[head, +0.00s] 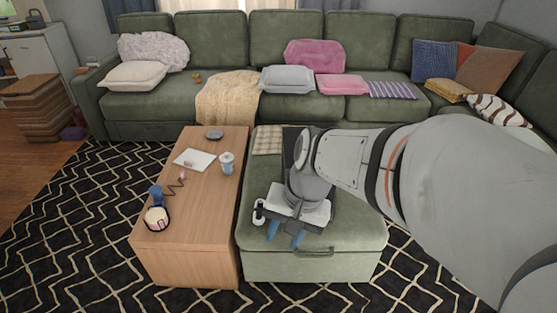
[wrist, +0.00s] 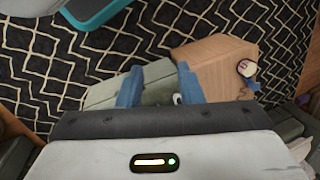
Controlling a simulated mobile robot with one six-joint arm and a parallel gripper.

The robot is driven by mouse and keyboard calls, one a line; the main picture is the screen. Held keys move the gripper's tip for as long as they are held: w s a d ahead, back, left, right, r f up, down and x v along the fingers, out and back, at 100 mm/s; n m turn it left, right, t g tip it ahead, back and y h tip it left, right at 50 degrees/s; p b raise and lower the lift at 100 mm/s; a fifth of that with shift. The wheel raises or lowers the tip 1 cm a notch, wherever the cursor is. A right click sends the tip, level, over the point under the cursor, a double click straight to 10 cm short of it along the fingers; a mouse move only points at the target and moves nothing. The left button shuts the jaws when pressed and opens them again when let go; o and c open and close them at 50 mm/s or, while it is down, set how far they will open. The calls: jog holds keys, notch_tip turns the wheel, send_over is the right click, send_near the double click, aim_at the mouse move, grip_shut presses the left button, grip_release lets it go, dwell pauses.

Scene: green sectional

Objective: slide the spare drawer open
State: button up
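The green upholstered ottoman (head: 345,232) stands beside the wooden coffee table. In the wrist view my gripper (wrist: 158,84) is open, and the green ottoman (wrist: 100,96) shows between and left of the fingers. Nothing is held. The handle is not clear there.
A green sectional sofa (head: 222,45) lies behind. Patterned rug (head: 85,230) is open in front.

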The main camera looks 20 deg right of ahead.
jog(key=w+a+f+m+y+b, duration=0.3)
jog(key=w+f+m+y+b, duration=0.35)
jog(key=f+m, duration=0.5)
jog(key=w+d+f+m+t+y+b, duration=0.3)
jog(key=w+f+m+t+y+b, duration=0.15)
jog(key=w+f+m+b, duration=0.5)
jog(key=w+d+f+m+t+h+b, duration=0.3)
jog(key=w+d+f+m+t+h, duration=0.1)
jog(key=d+f+m, duration=0.45)
jog(key=w+d+f+m+t+h+b, duration=0.3)
jog(key=d+f+m+t, duration=0.1)
jog(key=d+f+m, duration=0.4)
jog(key=w+d+f+m+t+h+b, duration=0.3)
jog(key=w+d+f+m+t+h, duration=0.15)
jog(key=d+f+m, duration=0.35)
jog(key=shift+m+y, duration=0.35)
jog(key=shift+m, duration=0.2)
jog(key=w+a, duration=0.1)
jog(key=w, duration=0.1)
jog(key=w+r+b, duration=0.1)
jog(key=w, duration=0.1)
jog(key=w+a+r+b, duration=0.1)
jog(key=w, duration=0.1)
jog(key=shift+w+a, duration=0.3)
jog(key=shift+w, duration=0.1)
jog(key=shift+c, duration=0.5)
grip_shut()
jog(key=shift+f, duration=0.1)
